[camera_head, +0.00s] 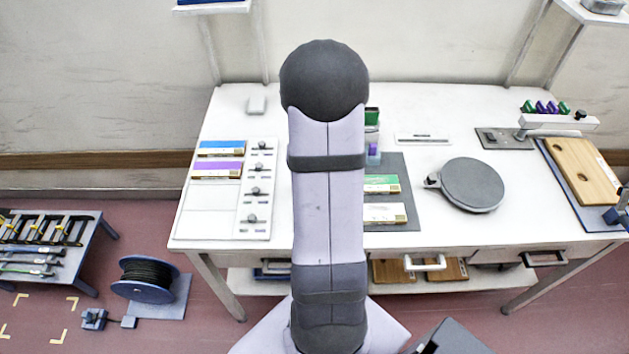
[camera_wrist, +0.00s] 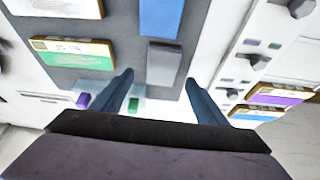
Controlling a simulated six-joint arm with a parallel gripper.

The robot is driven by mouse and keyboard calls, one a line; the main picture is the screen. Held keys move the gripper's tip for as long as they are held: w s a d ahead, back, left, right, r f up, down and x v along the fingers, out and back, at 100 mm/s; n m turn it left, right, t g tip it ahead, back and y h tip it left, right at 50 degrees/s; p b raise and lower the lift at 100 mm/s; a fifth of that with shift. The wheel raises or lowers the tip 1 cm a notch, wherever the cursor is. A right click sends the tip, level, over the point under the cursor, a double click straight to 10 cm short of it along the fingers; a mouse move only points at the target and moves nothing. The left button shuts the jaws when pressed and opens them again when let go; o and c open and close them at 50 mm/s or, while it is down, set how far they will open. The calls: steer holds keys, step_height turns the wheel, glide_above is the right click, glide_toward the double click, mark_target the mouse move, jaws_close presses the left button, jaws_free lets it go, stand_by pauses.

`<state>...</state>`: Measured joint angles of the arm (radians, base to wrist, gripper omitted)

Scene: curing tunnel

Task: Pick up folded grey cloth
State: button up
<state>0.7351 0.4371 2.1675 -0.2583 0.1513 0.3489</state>
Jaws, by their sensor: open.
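My gripper (camera_wrist: 158,80) shows in the wrist view, with its two dark blue fingers apart and nothing held between them. A small grey, block-like piece (camera_wrist: 163,64) lies on the dark grey mat (camera_wrist: 110,84), in line with the gap between the fingertips. It may be the folded grey cloth, but its texture is too blurred to be sure. A blue piece (camera_wrist: 161,18) lies right beyond it. In the head view my arm hides this spot and my gripper. Another small light grey item (camera_head: 256,104) lies at the table's back left; I cannot tell what it is.
Boxes with green (camera_head: 381,184) and white (camera_head: 385,213) labels lie on the mat. Blue (camera_head: 221,148) and purple (camera_head: 217,169) boxes lie left, beside a panel with knobs (camera_head: 256,190). A round grey plate (camera_head: 472,185) sits right. The table's front middle right is clear.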

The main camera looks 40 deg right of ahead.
steer(key=shift+b+x, duration=0.7)
steer(key=shift+x, duration=1.9)
steer(key=shift+a, duration=0.15)
steer(key=c, duration=1.1)
